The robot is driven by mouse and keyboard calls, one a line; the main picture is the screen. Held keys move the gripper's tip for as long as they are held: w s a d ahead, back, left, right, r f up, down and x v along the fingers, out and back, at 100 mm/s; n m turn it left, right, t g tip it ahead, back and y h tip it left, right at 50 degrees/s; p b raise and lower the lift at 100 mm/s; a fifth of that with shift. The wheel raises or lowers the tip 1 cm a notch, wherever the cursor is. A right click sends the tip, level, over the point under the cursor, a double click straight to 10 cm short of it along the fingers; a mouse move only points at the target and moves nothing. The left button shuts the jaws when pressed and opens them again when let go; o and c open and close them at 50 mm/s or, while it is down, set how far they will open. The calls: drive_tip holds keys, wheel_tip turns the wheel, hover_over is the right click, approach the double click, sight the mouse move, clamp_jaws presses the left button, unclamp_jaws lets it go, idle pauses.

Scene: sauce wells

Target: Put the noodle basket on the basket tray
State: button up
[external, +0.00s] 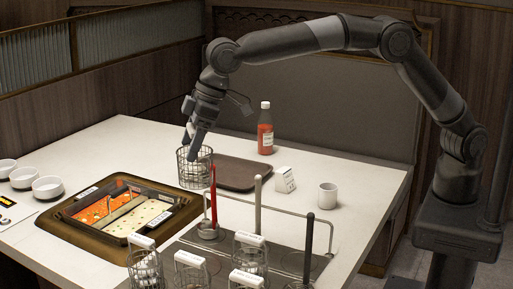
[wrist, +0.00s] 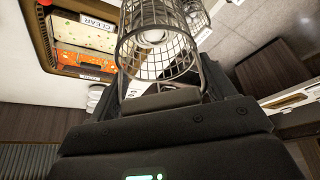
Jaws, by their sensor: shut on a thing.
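A wire noodle basket (external: 194,168) hangs upright below my gripper (external: 190,134) in the external view. It is just left of the brown basket tray (external: 238,173) and partly in front of its left end. The gripper is shut on the basket's handle. In the wrist view the held noodle basket (wrist: 157,48) stands out beyond the jaws (wrist: 160,98), with something pale inside it. I cannot tell how high the basket is above the table. The visible part of the tray is empty.
The sauce wells (external: 70,232) lie left of the basket. A sauce bottle (external: 265,135), a white box (external: 284,180) and a cup (external: 327,196) stand around the tray.

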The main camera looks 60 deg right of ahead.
drive_tip(key=s+a, duration=0.2)
drive_tip(key=a, duration=0.1)
drive_tip(key=shift+s, duration=0.1)
wheel_tip(320, 180, down, 21)
idle(0.4)
drive_tip(key=shift+f, duration=0.25)
drive_tip(key=o, duration=1.5)
drive_tip(key=shift+o, duration=0.2)
